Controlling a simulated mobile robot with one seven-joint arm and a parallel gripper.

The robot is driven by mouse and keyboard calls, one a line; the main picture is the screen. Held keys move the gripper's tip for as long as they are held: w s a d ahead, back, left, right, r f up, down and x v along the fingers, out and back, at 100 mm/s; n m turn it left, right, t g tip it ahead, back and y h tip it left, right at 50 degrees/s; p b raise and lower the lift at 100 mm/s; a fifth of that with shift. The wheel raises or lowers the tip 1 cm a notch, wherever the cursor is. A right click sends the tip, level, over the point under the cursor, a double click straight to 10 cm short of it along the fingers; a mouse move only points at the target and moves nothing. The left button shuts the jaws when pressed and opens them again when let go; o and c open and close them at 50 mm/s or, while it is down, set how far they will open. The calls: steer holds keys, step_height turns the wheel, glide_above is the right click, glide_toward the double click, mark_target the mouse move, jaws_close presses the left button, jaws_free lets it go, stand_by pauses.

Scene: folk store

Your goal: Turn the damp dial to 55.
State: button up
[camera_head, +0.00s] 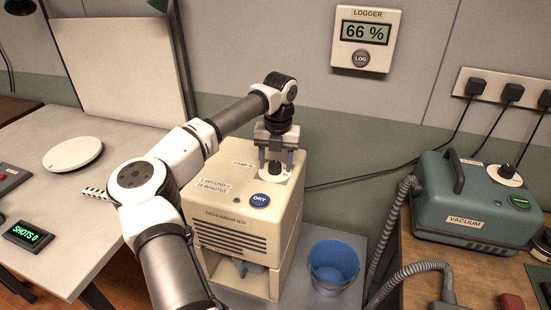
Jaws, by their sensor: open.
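The damp dial (274,170) is a small dark knob on a pale round plate, on top of the cream dehumidifier (277,224) near its back right corner. A label beside it seems to read "DAMP %". My gripper (275,162) points down over the dial, its open fingers on either side of the knob. I cannot tell whether the fingers touch it. The dial's pointer and scale are hidden or too small to read. The logger (366,40) on the wall shows 66 %.
A blue DRY button (260,200) and a time label (213,186) sit on the dehumidifier's top. A blue bucket (333,266) stands to its right. A vacuum (477,204) stands on the right bench. A white table (60,190) with a SHOTS counter (28,236) is at left.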

steer(key=shift+f, duration=0.15)
steer(key=c, duration=1)
steer(key=shift+o, duration=0.2)
